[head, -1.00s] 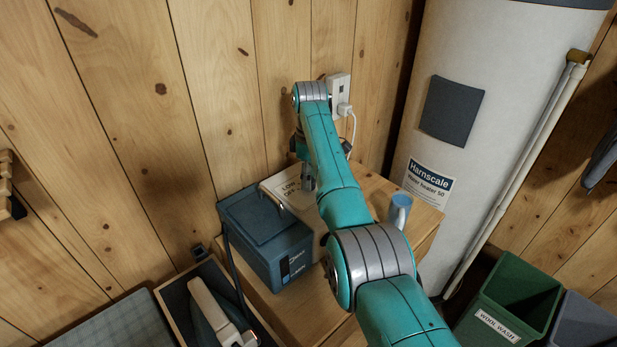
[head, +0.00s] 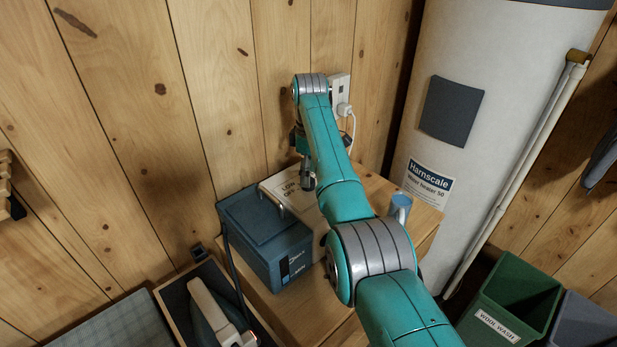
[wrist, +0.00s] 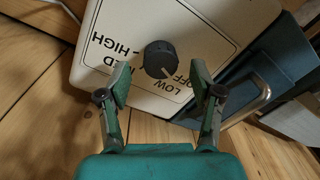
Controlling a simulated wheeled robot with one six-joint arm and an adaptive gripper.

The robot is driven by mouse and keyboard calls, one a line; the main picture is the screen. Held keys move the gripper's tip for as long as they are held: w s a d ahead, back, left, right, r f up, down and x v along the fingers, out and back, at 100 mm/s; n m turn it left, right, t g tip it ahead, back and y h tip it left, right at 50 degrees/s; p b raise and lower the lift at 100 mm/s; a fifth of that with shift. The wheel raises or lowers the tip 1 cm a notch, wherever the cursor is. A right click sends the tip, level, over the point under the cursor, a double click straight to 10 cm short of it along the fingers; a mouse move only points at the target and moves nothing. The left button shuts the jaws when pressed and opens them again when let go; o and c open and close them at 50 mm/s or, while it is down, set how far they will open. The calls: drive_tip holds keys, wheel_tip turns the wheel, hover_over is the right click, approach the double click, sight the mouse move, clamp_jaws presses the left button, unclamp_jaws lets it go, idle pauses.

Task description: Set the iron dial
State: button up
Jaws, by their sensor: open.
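The iron dial (wrist: 160,58) is a round dark knob on a cream panel (wrist: 120,65), which also shows in the head view (head: 284,189). Black lettering around the knob reads OFF, LOW, MED and HIGH, upside down in the wrist view. In the head view my gripper (head: 308,180) hangs over the panel and my arm hides the panel's right side.
A blue box (head: 265,240) with a handle stands left of the panel on the wooden cabinet. A pale-handled iron (head: 215,308) sits in a tray at lower left. The water heater (head: 440,140) stands behind right.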

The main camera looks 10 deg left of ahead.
wheel_tip(320, 180, up, 10)
drive_tip(key=shift+w, duration=0.3)
drive_tip(key=shift+s, duration=0.1)
